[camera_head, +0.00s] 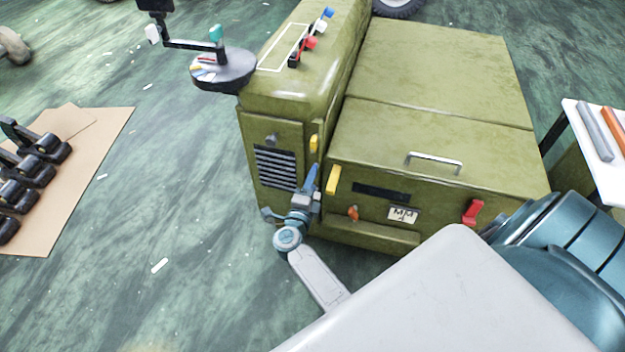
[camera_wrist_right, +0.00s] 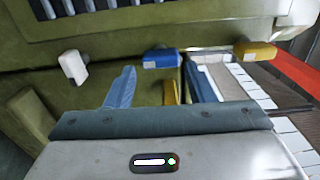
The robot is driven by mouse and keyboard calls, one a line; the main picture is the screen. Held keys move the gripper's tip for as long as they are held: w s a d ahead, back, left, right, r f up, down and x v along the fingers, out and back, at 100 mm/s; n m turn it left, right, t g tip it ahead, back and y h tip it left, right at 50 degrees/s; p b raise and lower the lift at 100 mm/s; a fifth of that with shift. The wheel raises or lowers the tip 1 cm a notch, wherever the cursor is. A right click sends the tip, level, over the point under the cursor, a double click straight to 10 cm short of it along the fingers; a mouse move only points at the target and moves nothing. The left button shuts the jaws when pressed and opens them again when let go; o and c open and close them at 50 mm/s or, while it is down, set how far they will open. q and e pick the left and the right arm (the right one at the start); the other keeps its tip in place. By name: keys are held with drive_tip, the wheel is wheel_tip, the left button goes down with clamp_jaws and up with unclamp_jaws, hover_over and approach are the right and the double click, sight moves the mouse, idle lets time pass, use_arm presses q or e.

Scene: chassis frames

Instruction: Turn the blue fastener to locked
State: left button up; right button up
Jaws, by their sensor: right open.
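In the right wrist view, the blue fastener (camera_wrist_right: 161,59) sits on the olive chassis panel, below the dark vent slats, just past my fingertips. It looks like a short blue block with a paler end. My right gripper (camera_wrist_right: 158,78) is open; its two blue fingers stand apart, left and right of the fastener's line. I cannot tell whether they touch it. In the head view, my right gripper (camera_head: 311,175) is at the lower corner of the olive machine (camera_head: 345,215), right of its vent. I cannot pick out the blue fastener there. My left gripper is not in view.
A white fastener (camera_wrist_right: 73,66) and a yellow fastener (camera_wrist_right: 255,51) flank the blue one. A small yellow piece (camera_wrist_right: 170,92) shows between my fingers. A round tray (camera_head: 222,72) projects at the machine's left. A white table (camera_head: 590,170) stands at the right.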

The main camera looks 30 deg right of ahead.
drive_tip(key=v, duration=0.8)
drive_tip(key=shift+s+a, duration=0.2)
drive_tip(key=shift+s, duration=0.05)
